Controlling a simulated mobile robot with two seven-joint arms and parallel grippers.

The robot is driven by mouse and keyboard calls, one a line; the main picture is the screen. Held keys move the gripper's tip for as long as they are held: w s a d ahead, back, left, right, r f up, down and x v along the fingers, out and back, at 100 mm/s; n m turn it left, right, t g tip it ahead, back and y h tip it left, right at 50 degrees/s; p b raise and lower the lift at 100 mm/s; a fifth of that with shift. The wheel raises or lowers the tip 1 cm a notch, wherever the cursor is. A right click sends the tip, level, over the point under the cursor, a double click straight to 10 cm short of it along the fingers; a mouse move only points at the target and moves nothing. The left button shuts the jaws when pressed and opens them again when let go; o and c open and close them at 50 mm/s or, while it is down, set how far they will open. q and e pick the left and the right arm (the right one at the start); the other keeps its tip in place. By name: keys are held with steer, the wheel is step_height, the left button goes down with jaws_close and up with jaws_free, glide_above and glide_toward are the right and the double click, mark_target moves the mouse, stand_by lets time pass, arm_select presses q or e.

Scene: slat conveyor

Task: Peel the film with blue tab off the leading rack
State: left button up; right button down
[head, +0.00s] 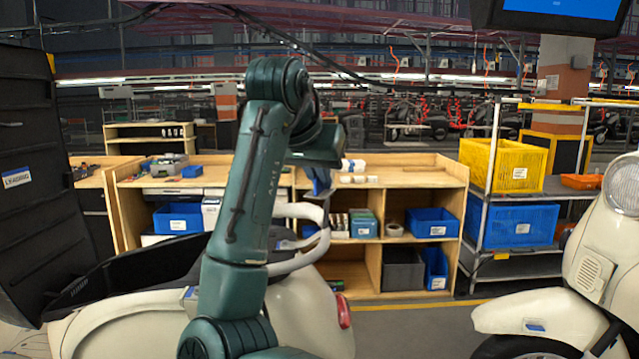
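The cream scooter (120,332) fills the lower left, with a red tail light (344,310). Its pale tubular rear rack (308,255) shows just right of my green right arm, which crosses in front of the scooter and hides part of the rack. My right gripper (319,184) points down just above the rack. It is small and dark with something blue at it. I cannot tell whether this is a finger or a tab, nor whether the fingers are open. The clear film cannot be made out. My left gripper is not in view.
A second cream scooter (592,262) stands at the right; a small blue patch (536,326) shows on its front fender. A dark panel (30,180) stands at the far left. Behind are a wooden shelf bench (455,180) and a metal rack (492,165) with bins. Floor between the scooters is clear.

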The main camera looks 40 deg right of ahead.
step_height(320, 180, up, 6)
steer(key=s+a, duration=0.2)
steer(key=shift+s+a+r, duration=0.2)
steer(key=shift+s+a, duration=0.05)
steer(key=shift+s, duration=0.15)
stand_by(0.4)
